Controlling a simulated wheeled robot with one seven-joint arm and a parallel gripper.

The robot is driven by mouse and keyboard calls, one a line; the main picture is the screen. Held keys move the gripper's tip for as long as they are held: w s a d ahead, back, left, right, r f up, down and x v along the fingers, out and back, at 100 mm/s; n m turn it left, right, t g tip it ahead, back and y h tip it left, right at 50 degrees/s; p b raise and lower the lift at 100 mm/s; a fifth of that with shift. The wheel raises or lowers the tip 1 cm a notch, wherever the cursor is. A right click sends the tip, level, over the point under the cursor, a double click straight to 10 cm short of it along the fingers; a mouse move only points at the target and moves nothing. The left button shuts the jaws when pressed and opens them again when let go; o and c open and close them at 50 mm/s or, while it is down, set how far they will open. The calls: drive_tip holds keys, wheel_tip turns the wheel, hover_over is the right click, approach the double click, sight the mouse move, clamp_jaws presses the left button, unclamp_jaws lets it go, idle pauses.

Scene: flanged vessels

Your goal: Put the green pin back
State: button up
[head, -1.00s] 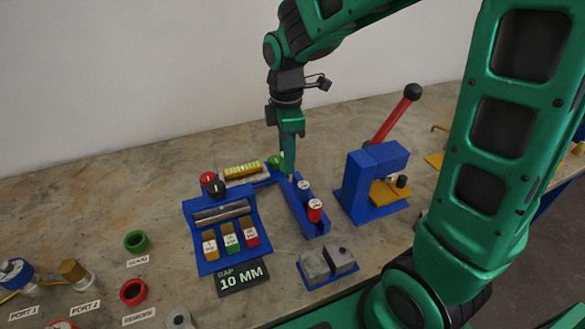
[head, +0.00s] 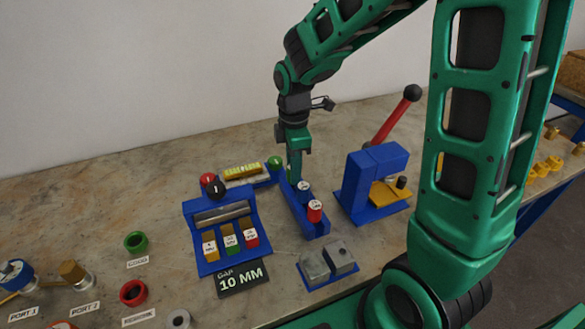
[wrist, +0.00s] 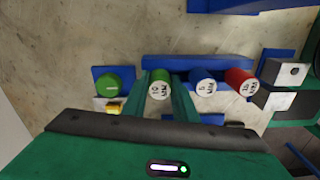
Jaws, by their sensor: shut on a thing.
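My gripper (head: 295,178) is low over the far end of the blue pin rack (head: 318,228). In the wrist view its two fingers (wrist: 160,95) are shut on the green pin (wrist: 160,82), whose pale "10" end cap faces the camera. The pin is in line with the rack (wrist: 200,62), at its left end; how deep it sits is hidden. In the head view the fingers hide the green pin. A blue pin (wrist: 202,82) and a red pin (wrist: 240,80) stand in the rack, and the red pin also shows in the head view (head: 315,211).
A blue gauge stand (head: 205,262) with red and black knobs and a "GAP 10 MM" sign (head: 241,278) is left of the rack. A green knob (head: 275,162) is close behind it. A blue lever press (head: 372,180) stands right, grey blocks (head: 327,262) in front.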

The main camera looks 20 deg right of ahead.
drive_tip(key=shift+f, duration=0.25)
drive_tip(key=o, duration=1.1)
wheel_tip(320, 180, up, 13)
drive_tip(key=shift+f, duration=0.15)
